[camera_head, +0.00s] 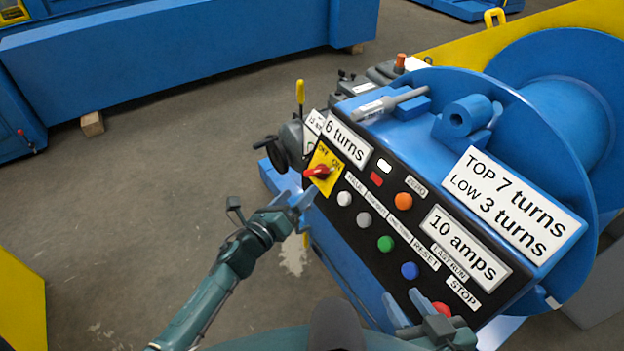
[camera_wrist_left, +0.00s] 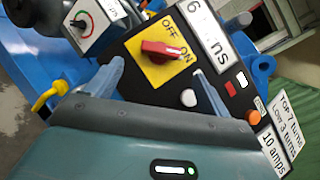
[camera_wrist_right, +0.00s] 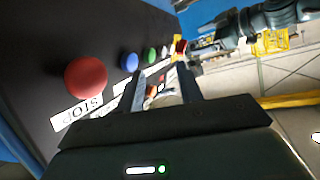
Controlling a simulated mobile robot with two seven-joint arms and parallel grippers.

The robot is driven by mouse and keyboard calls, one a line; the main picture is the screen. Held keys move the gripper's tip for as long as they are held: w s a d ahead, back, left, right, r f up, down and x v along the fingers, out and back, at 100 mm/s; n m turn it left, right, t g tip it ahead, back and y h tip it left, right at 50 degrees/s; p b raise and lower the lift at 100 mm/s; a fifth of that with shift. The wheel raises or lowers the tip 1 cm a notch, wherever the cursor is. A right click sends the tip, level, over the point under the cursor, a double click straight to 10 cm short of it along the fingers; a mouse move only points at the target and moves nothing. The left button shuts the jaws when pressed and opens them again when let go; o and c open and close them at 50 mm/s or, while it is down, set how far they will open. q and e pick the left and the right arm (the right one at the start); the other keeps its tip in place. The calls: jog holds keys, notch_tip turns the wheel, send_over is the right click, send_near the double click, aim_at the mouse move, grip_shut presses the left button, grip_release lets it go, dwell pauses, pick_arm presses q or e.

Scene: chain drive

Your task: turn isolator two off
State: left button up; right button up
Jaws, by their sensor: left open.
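A rotary isolator with a red handle (camera_head: 318,172) on a yellow plate (camera_head: 322,187) sits at the left end of the black control panel. In the left wrist view the red handle (camera_wrist_left: 163,50) lies across the plate, its white-marked end towards the word ON. No number for this isolator is readable. My left gripper (camera_head: 300,199) is open just beside the plate. In the left wrist view its fingers (camera_wrist_left: 160,70) are spread, below the handle and apart from it. My right gripper (camera_head: 408,303) is open and empty near the panel's other end, by the red stop button (camera_wrist_right: 86,77).
The panel carries white, green, blue and orange buttons, including green (camera_head: 385,243) and blue (camera_head: 410,270). Another dial on a white plate (camera_wrist_left: 91,25) stands beyond the panel. A blue drum (camera_head: 570,110) rises behind. Open floor (camera_head: 130,190) lies left.

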aim_at(316, 172)
pick_arm(q)
jog(key=b+x, duration=0.1)
jog(key=x, duration=0.6)
jog(key=shift+c, duration=0.4)
jog(key=c, duration=0.9)
